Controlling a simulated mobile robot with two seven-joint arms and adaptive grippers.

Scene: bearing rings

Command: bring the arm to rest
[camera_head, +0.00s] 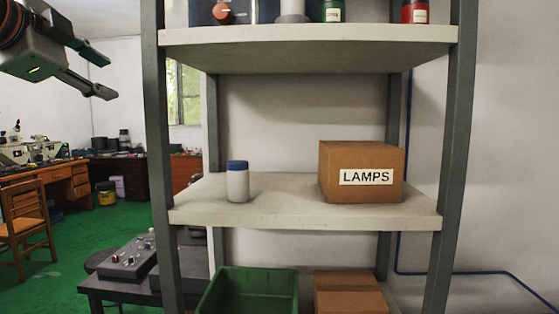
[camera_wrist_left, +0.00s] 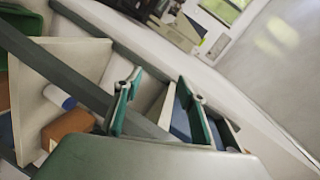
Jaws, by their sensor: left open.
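My left gripper (camera_head: 112,80) is at the upper left of the head view, left of the shelf unit's front post. Its two fingers are spread apart with nothing between them. The left wrist view shows the same open fingers (camera_wrist_left: 161,77), with the tilted shelf unit beyond them. My left gripper appears clear of the shelves in the head view. My right gripper is in neither view.
The shelf unit has a middle board (camera_head: 290,212) holding a white bottle with blue cap (camera_head: 238,183) and a LAMPS box (camera_head: 335,172). A green bin (camera_head: 245,288) is below. Desks (camera_head: 75,180) and a chair (camera_head: 25,215) stand at left. Green floor there is partly free.

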